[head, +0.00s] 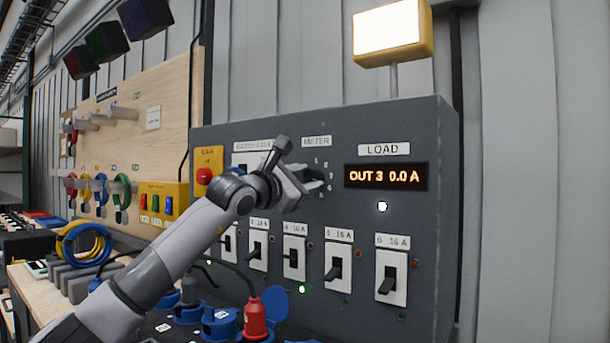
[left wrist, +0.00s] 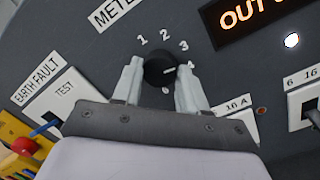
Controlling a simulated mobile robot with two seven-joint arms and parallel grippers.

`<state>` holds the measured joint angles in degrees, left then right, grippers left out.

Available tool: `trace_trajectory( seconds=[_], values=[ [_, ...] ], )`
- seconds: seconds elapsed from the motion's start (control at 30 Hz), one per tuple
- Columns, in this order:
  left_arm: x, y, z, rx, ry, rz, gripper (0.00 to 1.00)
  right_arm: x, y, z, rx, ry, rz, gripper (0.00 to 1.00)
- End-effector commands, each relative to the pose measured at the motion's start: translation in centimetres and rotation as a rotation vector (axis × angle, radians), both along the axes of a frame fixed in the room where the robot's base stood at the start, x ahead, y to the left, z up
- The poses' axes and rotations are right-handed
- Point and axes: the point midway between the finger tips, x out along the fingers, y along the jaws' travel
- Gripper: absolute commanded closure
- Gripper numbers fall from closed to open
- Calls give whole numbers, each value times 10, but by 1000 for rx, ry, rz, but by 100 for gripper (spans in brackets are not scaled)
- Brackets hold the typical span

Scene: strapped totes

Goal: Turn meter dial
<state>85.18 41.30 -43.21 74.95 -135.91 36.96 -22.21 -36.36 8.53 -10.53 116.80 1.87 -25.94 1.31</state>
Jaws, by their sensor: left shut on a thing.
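The meter dial (left wrist: 159,70) is a round black knob on the grey panel, under the METER label (head: 316,141). In the left wrist view it sits between my left gripper's fingers, with a ring of numbers around it. A light pointer mark on it faces right, near the 4. My left gripper (left wrist: 160,88) is shut on the dial. In the head view the left gripper (head: 312,182) covers the dial. The LOAD display (head: 386,177) reads OUT 3 0.0 A. My right gripper is not in view.
Below are breaker switches (head: 335,268) in a row. An earth fault test plate (left wrist: 64,88) and a yellow box with a red button (head: 204,176) lie left of the dial. Blue sockets and a red plug (head: 255,318) stick out below. A yellow-framed lamp (head: 391,32) stands above the panel.

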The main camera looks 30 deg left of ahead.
Motion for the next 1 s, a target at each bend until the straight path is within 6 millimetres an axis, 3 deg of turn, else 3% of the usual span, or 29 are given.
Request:
trace_trajectory(
  seconds=[0.43,1.0],
  values=[
    [0,1,0,291,-39,2,88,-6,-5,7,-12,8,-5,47],
    [0,1,-1,365,-51,2,88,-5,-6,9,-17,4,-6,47]
  ],
)
